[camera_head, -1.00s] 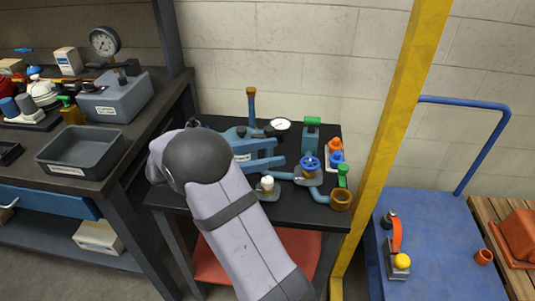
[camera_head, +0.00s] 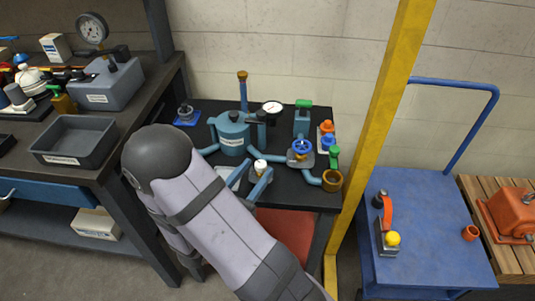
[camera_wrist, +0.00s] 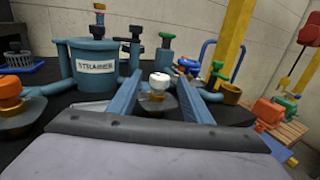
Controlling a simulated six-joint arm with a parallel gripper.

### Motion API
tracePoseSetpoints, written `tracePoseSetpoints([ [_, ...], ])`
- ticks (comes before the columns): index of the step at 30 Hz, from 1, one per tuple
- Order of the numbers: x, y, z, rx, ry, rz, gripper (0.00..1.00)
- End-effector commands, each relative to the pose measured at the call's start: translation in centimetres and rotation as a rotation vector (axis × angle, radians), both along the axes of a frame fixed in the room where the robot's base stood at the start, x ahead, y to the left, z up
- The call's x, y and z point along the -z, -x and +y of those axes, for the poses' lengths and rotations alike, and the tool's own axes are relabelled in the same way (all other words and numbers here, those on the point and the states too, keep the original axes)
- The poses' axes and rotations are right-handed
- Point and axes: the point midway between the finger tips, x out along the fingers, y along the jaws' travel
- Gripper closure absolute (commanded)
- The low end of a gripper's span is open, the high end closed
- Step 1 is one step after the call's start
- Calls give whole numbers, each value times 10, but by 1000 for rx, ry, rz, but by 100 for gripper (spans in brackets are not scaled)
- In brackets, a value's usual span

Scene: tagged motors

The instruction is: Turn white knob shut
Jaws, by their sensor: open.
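The white knob (camera_head: 260,165) sits on a small valve on the black bench top, in front of the blue strainer tank (camera_head: 232,142). In the wrist view the white knob (camera_wrist: 159,81) stands upright on a metallic valve body (camera_wrist: 157,103). My gripper (camera_head: 251,172) is open, its two blue fingers pointing toward the knob. In the wrist view my gripper (camera_wrist: 159,76) has one finger on each side of the knob, with gaps visible on both sides. I cannot tell how deep the knob lies between the fingertips, nor the valve's setting.
The strainer tank (camera_wrist: 92,65) stands close behind the left finger. An orange knob (camera_wrist: 9,88) is at the wrist view's left edge. A blue handwheel (camera_head: 302,147), green handle (camera_head: 334,156) and brown cup (camera_head: 332,180) stand to the right. A yellow post (camera_head: 378,140) rises beyond them.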

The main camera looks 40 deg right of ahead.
Motion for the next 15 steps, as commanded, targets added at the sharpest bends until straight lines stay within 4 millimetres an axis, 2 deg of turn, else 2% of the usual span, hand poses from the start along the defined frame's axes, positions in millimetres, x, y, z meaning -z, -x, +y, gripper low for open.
tracePoseSetpoints([
  [8, 1, -1, -4, -3, -4, 1, 55],
  [15, 0, -8, -25, 0, -2, 2, 55],
])
